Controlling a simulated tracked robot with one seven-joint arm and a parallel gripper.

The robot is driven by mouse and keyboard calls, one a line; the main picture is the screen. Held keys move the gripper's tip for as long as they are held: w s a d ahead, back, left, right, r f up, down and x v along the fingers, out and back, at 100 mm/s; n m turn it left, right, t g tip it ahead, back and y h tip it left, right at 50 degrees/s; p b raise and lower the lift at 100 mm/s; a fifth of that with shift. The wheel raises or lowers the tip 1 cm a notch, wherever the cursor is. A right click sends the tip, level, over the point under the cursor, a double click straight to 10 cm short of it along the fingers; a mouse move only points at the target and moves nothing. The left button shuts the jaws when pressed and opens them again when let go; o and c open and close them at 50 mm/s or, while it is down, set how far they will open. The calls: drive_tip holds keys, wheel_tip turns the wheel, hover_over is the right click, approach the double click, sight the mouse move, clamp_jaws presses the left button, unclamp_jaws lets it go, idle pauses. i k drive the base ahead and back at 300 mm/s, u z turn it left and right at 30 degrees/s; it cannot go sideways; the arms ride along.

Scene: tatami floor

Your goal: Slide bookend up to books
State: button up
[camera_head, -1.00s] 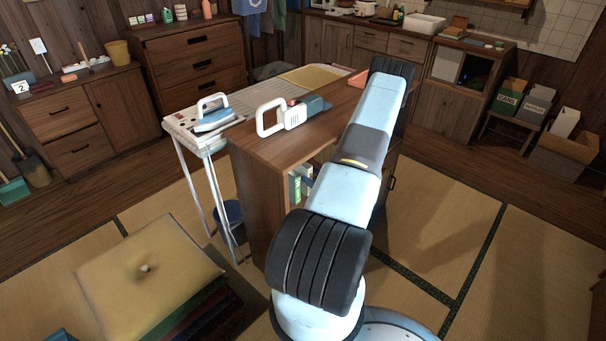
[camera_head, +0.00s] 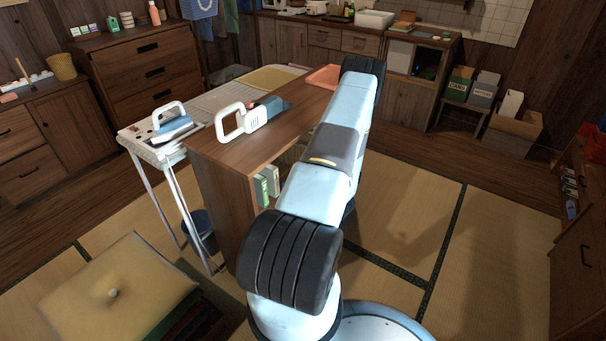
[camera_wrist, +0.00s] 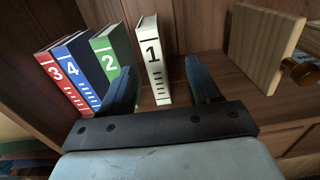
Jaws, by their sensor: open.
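In the wrist view several numbered books stand in a wooden shelf: red book 3 (camera_wrist: 61,78), blue book 4 (camera_wrist: 75,68), green book 2 (camera_wrist: 110,52) and white book 1 (camera_wrist: 152,55). Book 1 stands a little apart from book 2. My gripper (camera_wrist: 160,68) is open. Book 1 shows between its fingers; I cannot tell how deep they reach. In the head view my arm hides the gripper and bookend.
The shelf is in a wooden cabinet (camera_head: 222,200); book spines (camera_head: 265,186) show at its open side. A white-handled appliance (camera_head: 245,120) lies on top. An ironing table (camera_head: 150,145) with an iron stands left, a cushion (camera_head: 118,290) front left. Tatami floor (camera_head: 400,220) is clear on the right.

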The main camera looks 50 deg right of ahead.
sight(293, 155)
drive_tip(key=z, duration=4.55)
drive_tip(key=k, duration=0.15)
drive_tip(key=u, duration=3.1)
